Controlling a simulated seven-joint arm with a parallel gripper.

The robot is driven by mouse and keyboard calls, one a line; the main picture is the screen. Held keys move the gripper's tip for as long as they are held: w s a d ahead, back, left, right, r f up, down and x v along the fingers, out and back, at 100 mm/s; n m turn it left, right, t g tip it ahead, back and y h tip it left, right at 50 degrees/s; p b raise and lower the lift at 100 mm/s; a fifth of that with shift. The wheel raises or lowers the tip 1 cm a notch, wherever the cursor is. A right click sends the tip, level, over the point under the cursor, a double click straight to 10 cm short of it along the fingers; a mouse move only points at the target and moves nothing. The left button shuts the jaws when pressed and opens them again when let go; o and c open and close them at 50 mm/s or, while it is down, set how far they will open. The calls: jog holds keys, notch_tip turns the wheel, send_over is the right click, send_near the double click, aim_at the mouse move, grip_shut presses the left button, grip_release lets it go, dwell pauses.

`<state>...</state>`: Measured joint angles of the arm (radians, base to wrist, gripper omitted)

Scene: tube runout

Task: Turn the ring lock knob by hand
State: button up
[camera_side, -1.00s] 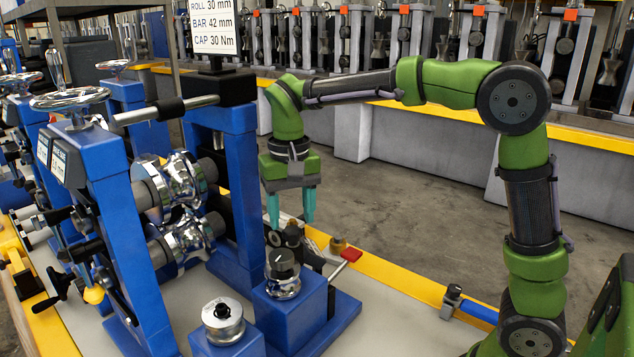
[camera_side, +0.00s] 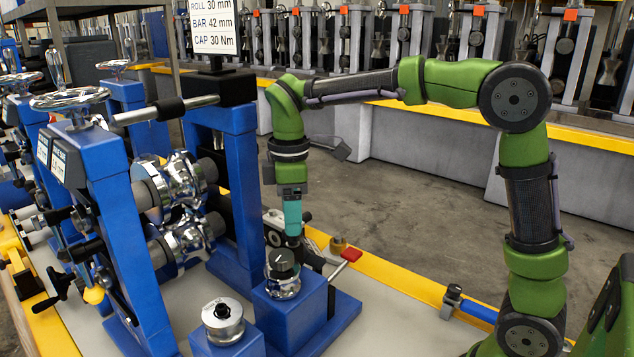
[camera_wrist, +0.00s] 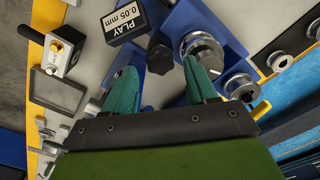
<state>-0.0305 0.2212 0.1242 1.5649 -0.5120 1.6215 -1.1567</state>
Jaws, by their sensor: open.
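A black lobed knob (camera_wrist: 160,56), which looks like the ring lock knob, shows in the wrist view between my fingertips, beside a blue block. My gripper (camera_wrist: 160,68) has its two teal fingers spread on either side of it, with nothing between them. I cannot tell the height left above the knob. In the side view my gripper (camera_side: 293,233) points down behind the blue block, and its fingers overlap in line. There the lobed knob is mostly hidden; dark round parts (camera_side: 274,238) show just left of the fingertips.
A chrome dial with a black top (camera_side: 283,268) stands on the blue block (camera_side: 290,312), close to my fingers. A second chrome cylinder (camera_side: 223,320) stands nearer. The blue roll stand (camera_side: 115,235) rises at left. A red-handled lever (camera_side: 345,258) lies right. A PLAY label box (camera_wrist: 130,22) is nearby.

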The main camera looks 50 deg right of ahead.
jog(key=shift+f, duration=0.1)
jog(key=shift+f, duration=0.9)
jog(key=c, duration=0.8)
jog(key=m, duration=0.3)
jog(key=o, duration=0.9)
jog(key=shift+c, duration=0.2)
jog(key=shift+r, duration=0.1)
jog(key=shift+r, duration=2.9)
